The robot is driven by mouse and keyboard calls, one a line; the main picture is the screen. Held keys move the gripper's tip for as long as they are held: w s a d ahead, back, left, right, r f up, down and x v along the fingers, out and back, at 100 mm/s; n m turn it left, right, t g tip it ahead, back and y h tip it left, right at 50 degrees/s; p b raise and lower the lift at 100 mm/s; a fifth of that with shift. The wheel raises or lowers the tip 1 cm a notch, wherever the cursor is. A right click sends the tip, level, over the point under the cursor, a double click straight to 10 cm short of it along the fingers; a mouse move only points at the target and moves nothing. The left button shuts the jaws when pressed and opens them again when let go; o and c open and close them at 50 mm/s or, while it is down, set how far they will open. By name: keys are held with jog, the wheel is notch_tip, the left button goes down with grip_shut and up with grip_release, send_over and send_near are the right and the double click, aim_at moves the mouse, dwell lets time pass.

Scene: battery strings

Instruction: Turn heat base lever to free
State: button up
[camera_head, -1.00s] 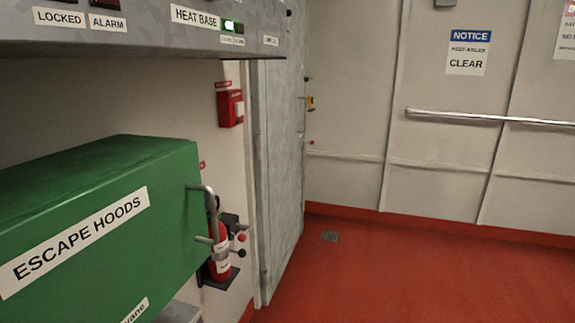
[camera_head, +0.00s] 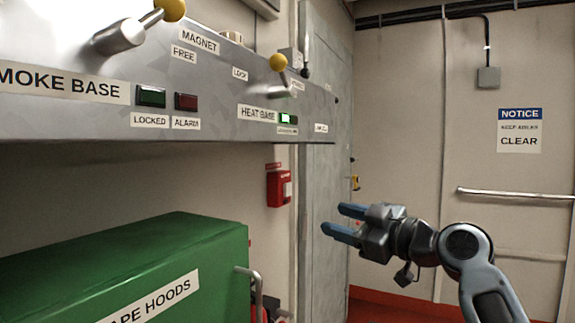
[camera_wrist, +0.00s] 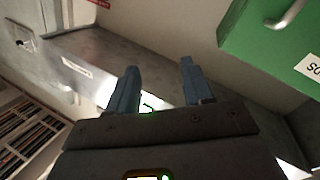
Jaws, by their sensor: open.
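The heat base lever (camera_head: 278,64) has a yellow ball knob on a grey stem and sits on the grey panel (camera_head: 225,120), above the HEAT BASE label (camera_head: 257,113). A green indicator (camera_head: 288,119) is lit beside that label. A LOCK label stands to the left of the lever; the label to its right is too small to read surely. My gripper (camera_head: 345,221) is open and empty, with two blue fingers pointing left, below and to the right of the lever and apart from it. In the wrist view the open fingers (camera_wrist: 155,90) show with the panel's edge beyond them.
A second yellow-knobbed lever (camera_head: 170,10) stands above the SMOKE BASE label (camera_head: 62,84). The green ESCAPE HOODS box (camera_head: 130,255) juts out below the panel. A red alarm box (camera_head: 279,188) is on the wall. Free air lies around my gripper before the grey door (camera_head: 325,150).

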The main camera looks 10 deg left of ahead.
notch_tip(320, 180, up, 15)
jog(key=a+n+g+y, duration=0.2)
jog(key=n+g, duration=0.1)
jog(key=n, duration=0.2)
jog(key=n+g, duration=0.2)
jog(key=n, duration=0.2)
send_near(293, 91)
jog(key=x, duration=0.4)
jog(key=shift+y, duration=0.4)
jog(key=p+x, duration=0.2)
jog(key=x, duration=0.5)
jog(key=shift+f, duration=0.15)
grip_shut()
